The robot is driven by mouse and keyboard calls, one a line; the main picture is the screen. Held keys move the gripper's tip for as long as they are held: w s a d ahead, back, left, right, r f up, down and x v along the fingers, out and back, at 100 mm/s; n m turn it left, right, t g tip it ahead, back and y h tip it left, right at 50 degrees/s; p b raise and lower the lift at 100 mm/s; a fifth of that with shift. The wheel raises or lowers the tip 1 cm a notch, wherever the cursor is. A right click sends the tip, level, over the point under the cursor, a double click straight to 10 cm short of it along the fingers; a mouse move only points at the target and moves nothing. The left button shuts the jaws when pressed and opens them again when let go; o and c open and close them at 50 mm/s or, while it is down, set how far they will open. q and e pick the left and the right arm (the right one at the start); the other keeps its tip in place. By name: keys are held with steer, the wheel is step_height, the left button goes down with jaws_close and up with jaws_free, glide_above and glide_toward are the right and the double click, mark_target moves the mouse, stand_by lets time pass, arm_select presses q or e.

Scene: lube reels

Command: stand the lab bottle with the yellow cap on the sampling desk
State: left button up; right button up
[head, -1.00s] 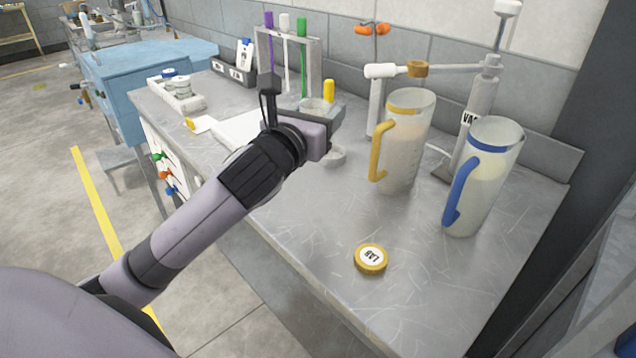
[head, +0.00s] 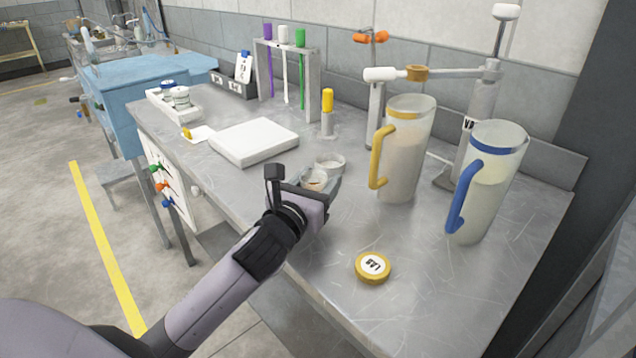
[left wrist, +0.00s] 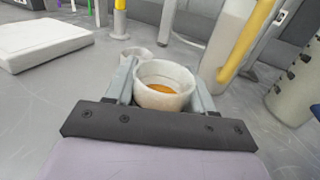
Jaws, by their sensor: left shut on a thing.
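My left gripper (head: 312,184) is shut on a small whitish open-topped bottle (left wrist: 164,87), with its fingers on either side of it. Orange-brown contents show inside the bottle's mouth. The bottle looks roughly upright over the sampling desk (head: 430,290); I cannot tell whether its base touches the top. It also shows in the head view (head: 315,178), partly hidden by the gripper. A yellow cap (head: 373,267) with a white LAB label lies flat on the desk, apart from the bottle, nearer the front edge. My right gripper is not in view.
A shallow round dish (head: 331,163) is just behind the held bottle. A yellow-handled jug (head: 405,150) and a blue-handled jug (head: 487,190) stand to the right. A white slab (head: 253,142) lies to the left. A yellow-topped cylinder (head: 327,112) stands behind. The desk around the cap is clear.

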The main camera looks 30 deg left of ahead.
arm_select(q)
steer(key=shift+f, duration=0.1)
steer(key=o, duration=1.1)
steer(key=s, duration=1.2)
steer(key=shift+d+b, duration=0.3)
